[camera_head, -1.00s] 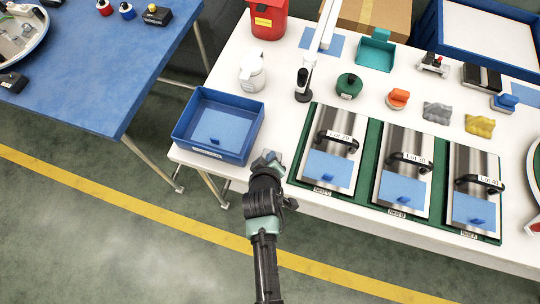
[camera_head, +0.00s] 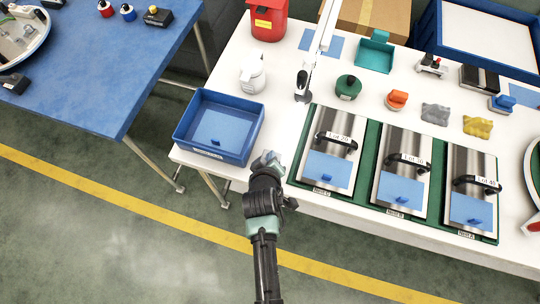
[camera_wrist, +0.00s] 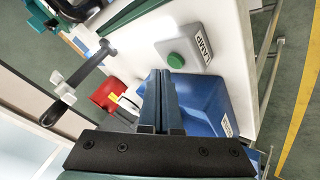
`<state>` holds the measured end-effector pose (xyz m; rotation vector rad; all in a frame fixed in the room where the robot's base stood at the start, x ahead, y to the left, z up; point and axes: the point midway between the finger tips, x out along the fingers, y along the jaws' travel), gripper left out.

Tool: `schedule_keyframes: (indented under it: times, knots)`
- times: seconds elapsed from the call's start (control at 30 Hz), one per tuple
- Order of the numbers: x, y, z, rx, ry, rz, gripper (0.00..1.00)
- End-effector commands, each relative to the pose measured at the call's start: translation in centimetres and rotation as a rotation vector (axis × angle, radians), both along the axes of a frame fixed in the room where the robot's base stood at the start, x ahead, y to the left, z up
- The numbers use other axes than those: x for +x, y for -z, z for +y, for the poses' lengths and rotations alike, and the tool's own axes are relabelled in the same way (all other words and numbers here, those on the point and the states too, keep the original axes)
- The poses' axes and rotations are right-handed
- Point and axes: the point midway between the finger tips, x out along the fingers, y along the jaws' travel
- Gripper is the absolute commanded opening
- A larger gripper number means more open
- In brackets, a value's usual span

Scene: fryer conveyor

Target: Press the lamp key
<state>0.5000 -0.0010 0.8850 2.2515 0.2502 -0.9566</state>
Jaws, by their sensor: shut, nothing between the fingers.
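The lamp key is a grey box with a round green button (camera_wrist: 175,60) and a "LAMP" label, seen in the wrist view on the white table near its front edge. My gripper (camera_wrist: 167,74) is shut and empty. Its fingertips show just beside the button and overlap the box in the picture. I cannot tell whether they touch it. In the head view my gripper (camera_head: 268,162) is at the table's front edge, right of the blue bin, and mostly hides the box.
The blue bin (camera_head: 181,134) stands left of my gripper. Steel units with black handles (camera_head: 340,140) stand to the right. A white jointed arm (camera_head: 325,35) with a black-and-white end stands behind. A white jug (camera_head: 252,75) and a red container (camera_head: 268,22) are farther back.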

Motion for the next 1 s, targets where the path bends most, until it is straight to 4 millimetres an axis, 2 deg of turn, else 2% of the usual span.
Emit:
schedule_keyframes:
  times: [0.23,0.73,1.0]
  knots:
    - [0.0,-0.7,0.0,0.000,0.000,0.000,0.00]
    - [0.0,-5.8,0.0,0.001,0.001,0.000,0.00]
    - [0.0,-6.0,0.0,0.001,0.001,0.000,0.00]
